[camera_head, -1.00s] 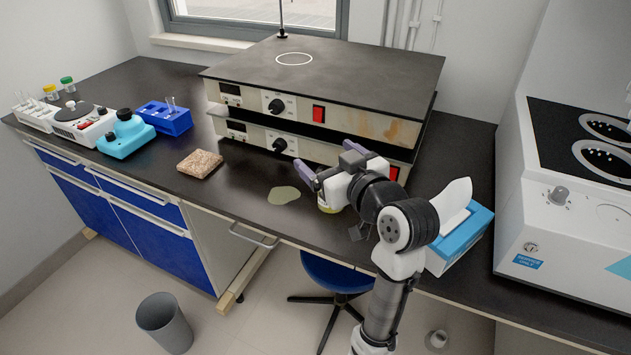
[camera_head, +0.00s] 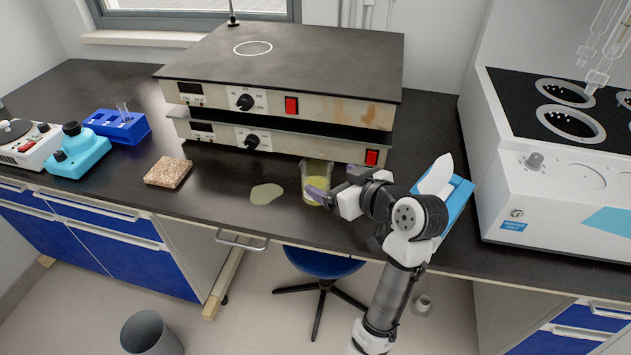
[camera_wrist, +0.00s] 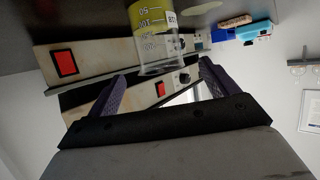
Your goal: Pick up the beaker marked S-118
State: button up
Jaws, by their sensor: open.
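A clear beaker (camera_head: 315,172) with yellow liquid stands on the dark bench in front of the stacked hotplates. In the wrist view the beaker (camera_wrist: 158,42) appears inverted, with graduation marks and a white label at its edge; I cannot read the label fully. My gripper (camera_head: 336,186) is at the beaker's right front side in the head view, one purple finger overlapping its lower part. In the wrist view my gripper (camera_wrist: 162,76) is open and empty, its two fingers spread apart with the beaker beyond and roughly between them. I cannot tell whether any finger touches it.
The stacked hotplates (camera_head: 285,85) stand close behind the beaker. A pale spill (camera_head: 266,193) and a brown speckled block (camera_head: 168,172) lie to the left. A blue tissue box (camera_head: 458,200) is right of my wrist. A large white machine (camera_head: 560,190) stands farther right.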

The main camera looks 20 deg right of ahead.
aim_at(308, 165)
jog(key=shift+x, duration=0.95)
jog(key=p+x, duration=0.1)
jog(key=x, duration=0.1)
jog(key=r+x, duration=0.1)
jog(key=x, duration=0.1)
jog(key=shift+w+a+f+p, duration=0.1)
jog(key=shift+w+a+p, duration=0.1)
jog(key=shift+w+p, duration=0.3)
jog(key=shift+w+f, duration=0.2)
jog(key=shift+w, duration=0.1)
jog(key=shift+c, duration=0.5)
jog(key=c, duration=1.1)
jog(key=shift+r, duration=0.15)
